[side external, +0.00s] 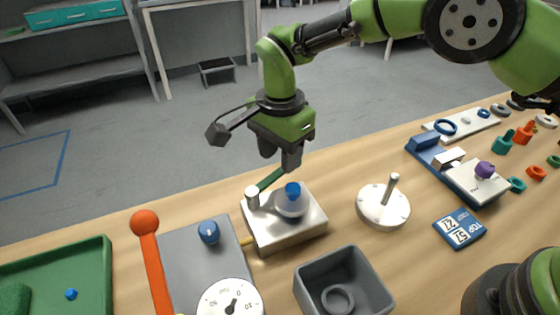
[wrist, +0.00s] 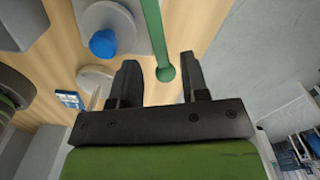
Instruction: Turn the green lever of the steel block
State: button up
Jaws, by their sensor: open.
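The steel block (side external: 290,237) sits on the wooden table, with a grey dome topped by a blue knob (side external: 292,190) on it. The green lever (side external: 270,179) reaches from a pale post on the block toward the table's far edge. In the wrist view the green lever (wrist: 154,35) ends in a round tip between my two fingers. My gripper (side external: 281,162) is open above the lever's end in the side view; the wrist view shows my gripper (wrist: 158,75) with gaps on both sides of the lever. I cannot tell its exact height over the lever.
An orange lever (side external: 151,262) with a ball top rises to the left, by a grey panel with a dial (side external: 230,300). A grey bin (side external: 343,285) stands in front. A round white plate with a peg (side external: 383,207) is to the right, near a blue card (side external: 460,229).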

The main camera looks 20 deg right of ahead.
aim_at(275, 176)
jog(key=shift+f, duration=1.3)
grip_shut()
jog(key=shift+s+d+m, duration=0.15)
jog(key=shift+s+m, duration=0.3)
jog(key=shift+m, duration=0.35)
grip_release()
jog(key=shift+w, duration=0.1)
